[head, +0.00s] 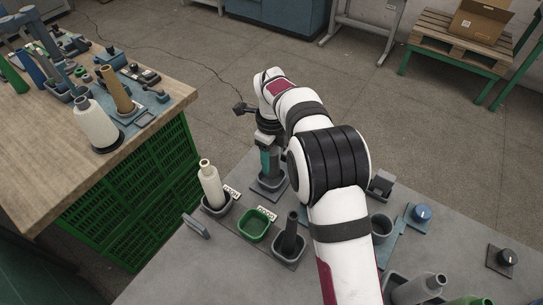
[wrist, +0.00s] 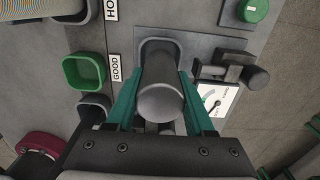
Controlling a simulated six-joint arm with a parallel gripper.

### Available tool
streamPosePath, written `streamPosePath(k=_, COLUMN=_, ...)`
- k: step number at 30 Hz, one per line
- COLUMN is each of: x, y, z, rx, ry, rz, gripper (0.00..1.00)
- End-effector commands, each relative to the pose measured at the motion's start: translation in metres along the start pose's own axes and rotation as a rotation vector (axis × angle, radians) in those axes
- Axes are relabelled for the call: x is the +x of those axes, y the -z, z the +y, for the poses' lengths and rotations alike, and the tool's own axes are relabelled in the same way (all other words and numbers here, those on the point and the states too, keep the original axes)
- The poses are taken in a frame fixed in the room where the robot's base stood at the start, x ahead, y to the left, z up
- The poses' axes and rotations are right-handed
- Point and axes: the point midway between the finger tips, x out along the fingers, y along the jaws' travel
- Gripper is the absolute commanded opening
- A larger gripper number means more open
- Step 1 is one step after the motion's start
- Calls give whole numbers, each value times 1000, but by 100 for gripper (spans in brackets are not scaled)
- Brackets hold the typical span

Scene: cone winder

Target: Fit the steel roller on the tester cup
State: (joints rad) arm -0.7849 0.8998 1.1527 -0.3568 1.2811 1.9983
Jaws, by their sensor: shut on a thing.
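My gripper (wrist: 158,105) has teal fingers shut on the steel roller (wrist: 162,98), a grey cylinder with its round end facing the wrist camera. In the head view my gripper (head: 269,160) points down over the tester's grey base. The tester cup (wrist: 150,44) shows as a dark rounded rim behind the roller in the wrist view, and as a grey cup (head: 270,185) below the gripper in the head view. The roller's far end lines up with the cup opening. I cannot tell whether it is inside or just above. The cup's near side is hidden by the roller.
A dial gauge (wrist: 213,103) and a dark lever (wrist: 255,78) stand close right of the cup. A green bin (head: 255,225), a bin with a dark tube (head: 291,234) and a bin with a cream cone (head: 211,188) stand nearby. My arm hides part of the table.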

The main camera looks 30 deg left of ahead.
Motion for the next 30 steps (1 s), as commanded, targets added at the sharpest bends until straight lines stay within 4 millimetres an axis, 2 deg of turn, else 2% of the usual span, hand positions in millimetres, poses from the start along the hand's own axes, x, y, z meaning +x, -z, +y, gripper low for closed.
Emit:
streamPosePath(k=17, x=0, y=0, z=0, rx=0, ry=0, rz=-1, gripper=0)
streamPosePath(k=30, x=13, y=0, z=0, rx=0, ry=1, rz=0, gripper=0)
